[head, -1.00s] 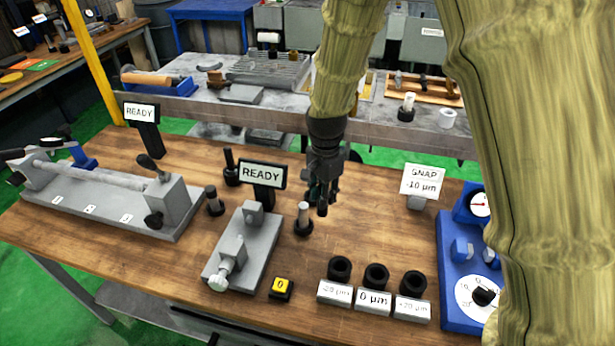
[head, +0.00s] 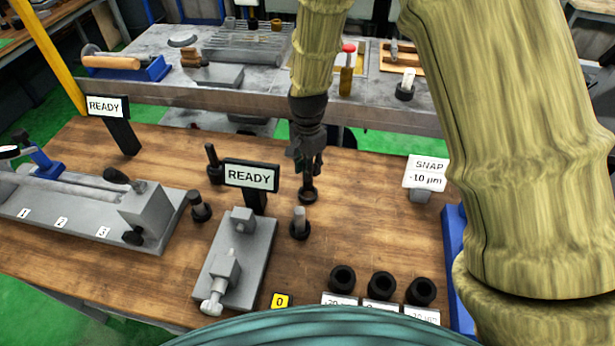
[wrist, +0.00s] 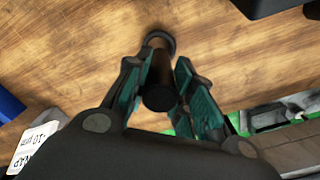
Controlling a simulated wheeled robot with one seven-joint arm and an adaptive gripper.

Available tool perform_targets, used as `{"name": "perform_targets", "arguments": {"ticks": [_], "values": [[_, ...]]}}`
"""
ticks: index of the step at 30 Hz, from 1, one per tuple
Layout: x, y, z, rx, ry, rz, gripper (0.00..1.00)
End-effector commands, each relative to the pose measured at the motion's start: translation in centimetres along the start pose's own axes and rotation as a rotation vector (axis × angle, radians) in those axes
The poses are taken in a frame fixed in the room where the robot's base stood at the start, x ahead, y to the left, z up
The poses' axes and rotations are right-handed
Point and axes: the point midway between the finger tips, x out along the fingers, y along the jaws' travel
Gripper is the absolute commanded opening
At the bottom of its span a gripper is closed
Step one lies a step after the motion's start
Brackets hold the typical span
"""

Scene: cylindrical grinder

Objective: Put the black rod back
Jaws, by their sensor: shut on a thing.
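The black rod (wrist: 159,94) is between my gripper's two fingers in the wrist view, its end facing the camera. A round black base (wrist: 158,42) shows at its far end. In the head view my gripper (head: 307,166) points down over the wooden table, shut on the rod. The round black base (head: 308,194) shows just below the fingers. I cannot tell whether it touches the table, or whether it is part of the rod or a separate holder. Another dark upright rod in a round base (head: 214,165) stands to the left, behind the READY sign (head: 250,175).
A light-tipped pin in a black base (head: 300,223) stands just in front of my gripper. A grey fixture (head: 236,262) lies to its left; several black rings (head: 381,285) line the front. A SNAP sign (head: 426,172) stands right. Table between gripper and sign is clear.

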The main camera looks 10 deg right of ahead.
Motion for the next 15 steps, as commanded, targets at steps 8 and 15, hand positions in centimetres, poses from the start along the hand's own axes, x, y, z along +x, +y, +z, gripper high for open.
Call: {"name": "perform_targets", "arguments": {"ticks": [8,15], "values": [[1.2,0.0,0.0,0.000,0.000,0.000,0.00],[3.3,0.0,0.0,0.000,0.000,0.000,0.00]]}}
